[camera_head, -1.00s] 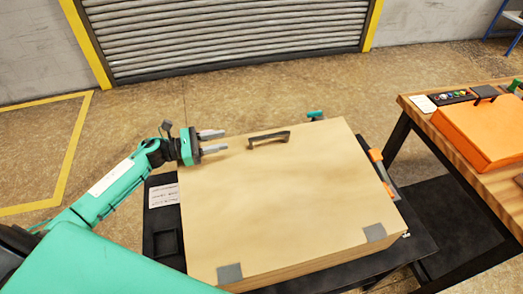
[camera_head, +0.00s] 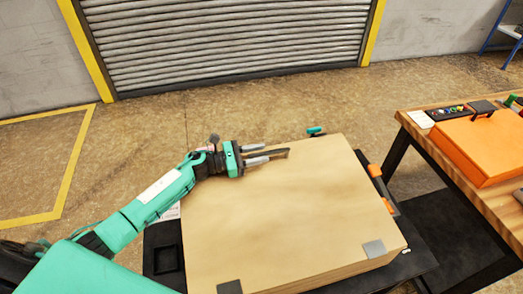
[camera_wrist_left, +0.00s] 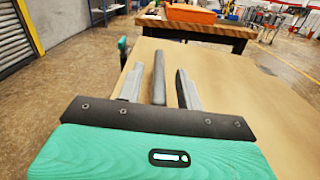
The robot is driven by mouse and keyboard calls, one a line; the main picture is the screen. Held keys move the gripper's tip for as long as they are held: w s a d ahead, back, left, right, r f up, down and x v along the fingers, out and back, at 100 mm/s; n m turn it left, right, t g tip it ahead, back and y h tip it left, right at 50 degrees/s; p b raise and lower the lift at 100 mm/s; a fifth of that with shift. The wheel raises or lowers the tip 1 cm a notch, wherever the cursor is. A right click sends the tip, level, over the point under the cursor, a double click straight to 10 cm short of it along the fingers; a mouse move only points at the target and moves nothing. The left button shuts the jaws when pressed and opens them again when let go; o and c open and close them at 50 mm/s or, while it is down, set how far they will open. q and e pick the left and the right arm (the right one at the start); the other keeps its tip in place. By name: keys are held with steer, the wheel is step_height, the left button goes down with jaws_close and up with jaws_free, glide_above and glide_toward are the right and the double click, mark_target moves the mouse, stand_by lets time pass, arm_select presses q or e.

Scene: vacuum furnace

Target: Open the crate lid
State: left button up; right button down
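The crate lid (camera_head: 290,215) is a flat, light tan panel lying closed on the crate, with two grey hinge plates along its near edge. Its dark bar handle (camera_head: 281,153) is near the far edge. My left gripper (camera_head: 268,156) is open above the far left part of the lid, its two fingers pointing right. In the left wrist view the handle (camera_wrist_left: 158,76) lies between the spread fingers (camera_wrist_left: 158,90), with a gap visible on each side. In the head view the fingers partly hide the handle. My right gripper is not in view.
The crate stands on a black table (camera_head: 415,245). Orange-handled items (camera_head: 375,170) lie beside its right side, and a small teal object (camera_head: 315,131) is behind it. A wooden bench (camera_head: 475,205) at right holds an orange case (camera_head: 480,147). Floor behind is clear.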

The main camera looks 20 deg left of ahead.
arm_select(q)
steer(key=shift+w+d, duration=0.35)
steer(key=shift+d, duration=0.2)
jaws_close()
